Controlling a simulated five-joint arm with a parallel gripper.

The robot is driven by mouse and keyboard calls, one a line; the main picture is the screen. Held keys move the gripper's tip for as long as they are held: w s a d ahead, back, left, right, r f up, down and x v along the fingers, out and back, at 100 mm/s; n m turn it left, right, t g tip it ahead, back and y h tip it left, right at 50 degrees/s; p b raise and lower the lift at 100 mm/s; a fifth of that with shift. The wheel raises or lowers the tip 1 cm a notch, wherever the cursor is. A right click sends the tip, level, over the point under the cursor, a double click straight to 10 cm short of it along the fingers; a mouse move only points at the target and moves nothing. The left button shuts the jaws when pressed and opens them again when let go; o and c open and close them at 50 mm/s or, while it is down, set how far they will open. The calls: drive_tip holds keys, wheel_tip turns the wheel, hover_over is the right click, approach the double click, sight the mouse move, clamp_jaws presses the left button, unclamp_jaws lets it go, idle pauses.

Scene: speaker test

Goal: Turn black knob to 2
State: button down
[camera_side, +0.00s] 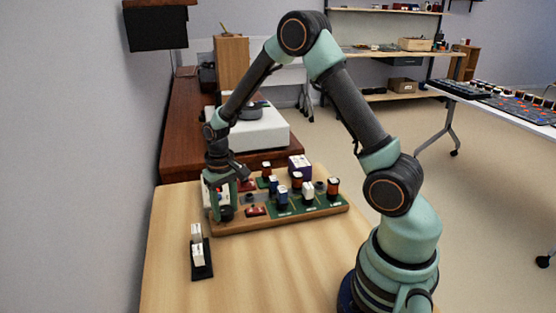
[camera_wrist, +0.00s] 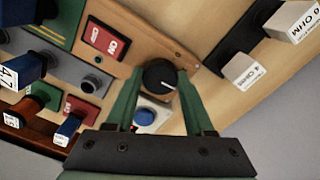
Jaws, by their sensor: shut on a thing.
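The black knob (camera_wrist: 160,75) is round, with a thin white mark on its face pointing to the right in the wrist view. It sits on the wooden board (camera_wrist: 186,56). My gripper (camera_wrist: 160,72) has its two green fingers on either side of the knob, shut on it. In the side view my gripper (camera_side: 226,199) reaches down at the left end of the board (camera_side: 300,219), with the knob (camera_side: 226,213) low between the fingers. No number 2 is readable around the knob.
A blue button (camera_wrist: 152,113) lies between my fingers, close to the knob. A red switch (camera_wrist: 105,38) is to the left. A black holder with white blocks labelled in ohms (camera_wrist: 243,70) stands to the right. Several coloured parts crowd the board; the table front (camera_side: 270,265) is clear.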

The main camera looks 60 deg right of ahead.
sight(226, 210)
drive_tip(key=shift+m, duration=0.3)
drive_tip(key=c, duration=0.6)
unclamp_jaws()
drive_tip(key=shift+o, duration=0.2)
wheel_tip(226, 210, up, 12)
drive_tip(key=s+a+r+n+t, duration=0.4)
drive_tip(key=s+r, duration=0.5)
drive_tip(key=s, duration=0.4)
drive_tip(key=shift+s+a+t, duration=0.3)
drive_tip(key=shift+a+t, duration=0.5)
drive_tip(key=shift+a, duration=0.05)
